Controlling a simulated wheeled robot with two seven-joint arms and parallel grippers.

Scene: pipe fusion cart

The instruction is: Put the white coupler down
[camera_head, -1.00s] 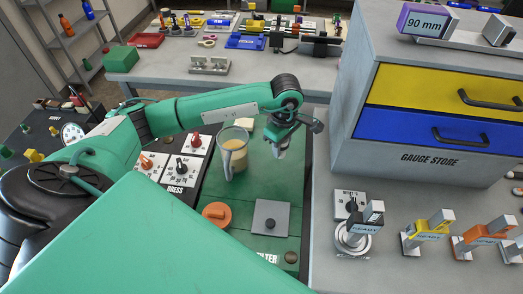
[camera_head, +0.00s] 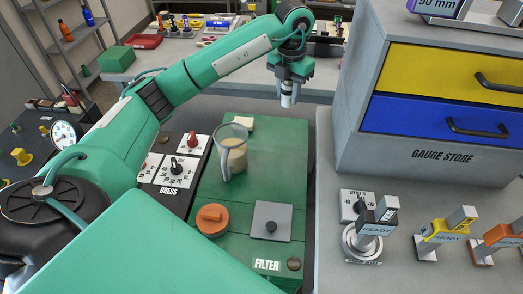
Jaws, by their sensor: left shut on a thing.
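My left gripper (camera_head: 288,88) is at the top middle of the head view, pointing down. It is shut on the white coupler (camera_head: 287,99), a small pale piece whose lower end shows below the fingers. The gripper hides its upper part. In the picture the coupler is above the far end of the green filter panel, in front of the back table; its exact height is hard to tell. My right gripper is not in view.
The back table (camera_head: 225,75) carries trays and fittings.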

